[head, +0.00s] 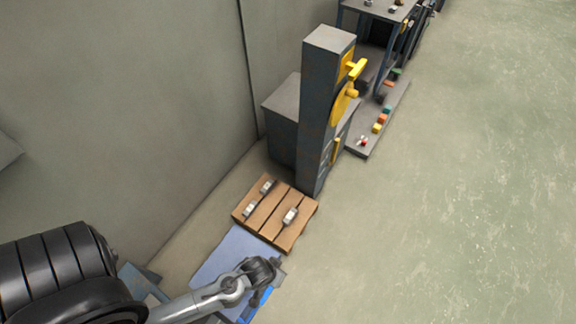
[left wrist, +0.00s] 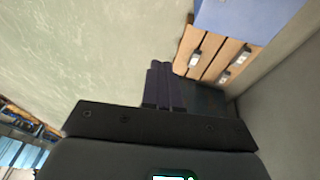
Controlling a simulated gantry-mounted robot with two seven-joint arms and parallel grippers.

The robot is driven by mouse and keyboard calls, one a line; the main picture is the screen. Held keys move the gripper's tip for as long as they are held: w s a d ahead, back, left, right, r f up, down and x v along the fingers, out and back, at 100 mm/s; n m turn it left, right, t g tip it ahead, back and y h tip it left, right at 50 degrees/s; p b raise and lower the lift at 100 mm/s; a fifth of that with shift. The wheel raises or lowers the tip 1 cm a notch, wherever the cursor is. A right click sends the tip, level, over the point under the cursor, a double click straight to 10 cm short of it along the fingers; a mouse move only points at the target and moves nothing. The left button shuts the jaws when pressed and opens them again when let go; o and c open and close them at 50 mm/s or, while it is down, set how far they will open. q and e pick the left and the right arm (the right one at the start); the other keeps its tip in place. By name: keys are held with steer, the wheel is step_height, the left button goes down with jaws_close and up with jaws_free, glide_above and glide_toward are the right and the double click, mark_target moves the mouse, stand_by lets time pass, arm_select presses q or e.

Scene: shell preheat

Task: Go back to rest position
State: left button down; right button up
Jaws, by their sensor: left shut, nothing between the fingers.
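In the left wrist view my left gripper (left wrist: 160,68) has its dark fingers together, with nothing between them. In the head view my left arm comes in from the lower left and its far end is over the blue surface (head: 225,250); the fingertips cannot be made out there. The gripper is apart from the wooden slatted board (head: 290,236), which also shows in the left wrist view (left wrist: 211,70). My right gripper is not in view.
Several small metal parts (head: 291,216) lie on the board. A tall grey machine with a yellow wheel (head: 345,100) stands behind it. A low grey platform with coloured blocks (head: 362,151) is farther back. A wall is at left; the floor (head: 460,200) at right is clear.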

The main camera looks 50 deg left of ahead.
arm_select(q)
steer(key=a+r+m+p, duration=0.3)
steer(key=r+m+p, duration=0.2)
steer(key=r+p, duration=3.3)
step_height(320, 180, up, 22)
steer(key=shift+w+f, duration=0.25)
steer(key=shift+w, duration=0.15)
